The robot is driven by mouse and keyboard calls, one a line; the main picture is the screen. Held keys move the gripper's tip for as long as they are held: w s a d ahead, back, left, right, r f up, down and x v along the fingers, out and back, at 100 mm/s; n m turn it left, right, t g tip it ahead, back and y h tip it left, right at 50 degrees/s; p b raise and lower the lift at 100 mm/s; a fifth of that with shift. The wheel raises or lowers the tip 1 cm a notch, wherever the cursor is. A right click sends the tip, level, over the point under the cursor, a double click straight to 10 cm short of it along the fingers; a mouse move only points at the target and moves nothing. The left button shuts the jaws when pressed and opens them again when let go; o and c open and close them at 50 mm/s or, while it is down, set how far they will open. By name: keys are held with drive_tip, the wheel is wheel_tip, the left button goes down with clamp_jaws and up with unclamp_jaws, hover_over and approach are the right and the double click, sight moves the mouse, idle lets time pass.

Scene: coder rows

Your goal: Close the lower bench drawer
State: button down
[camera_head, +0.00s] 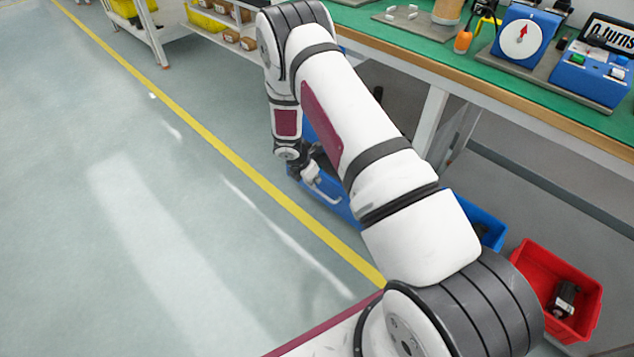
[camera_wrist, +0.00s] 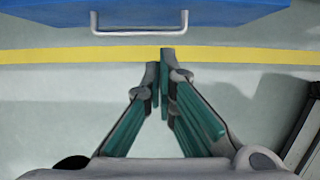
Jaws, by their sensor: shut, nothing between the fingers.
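The blue drawer (camera_head: 338,203) with a pale bar handle (camera_head: 325,192) shows low under the bench, partly hidden behind my arm. In the wrist view its blue front (camera_wrist: 230,14) spans the top edge, with the handle (camera_wrist: 140,31) along its lower side. How far the drawer stands out cannot be told. My gripper (camera_head: 314,178) is low beside the drawer front, close to the handle in the head view.
The green-topped bench (camera_head: 400,38) carries blue devices (camera_head: 522,36) at right. A blue bin (camera_head: 489,226) and a red bin (camera_head: 592,318) with a dark part inside stand on the floor below. A yellow floor line (camera_head: 225,152) runs past the drawer; the floor left of it is clear.

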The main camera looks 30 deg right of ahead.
drive_tip(key=t+h+b, duration=0.1)
drive_tip(key=h+b, duration=0.2)
drive_tip(key=h, duration=0.1)
approach(324, 182)
drive_tip(key=shift+x, duration=2.35)
drive_tip(key=shift+s+f, duration=0.1)
drive_tip(key=shift+s, duration=0.05)
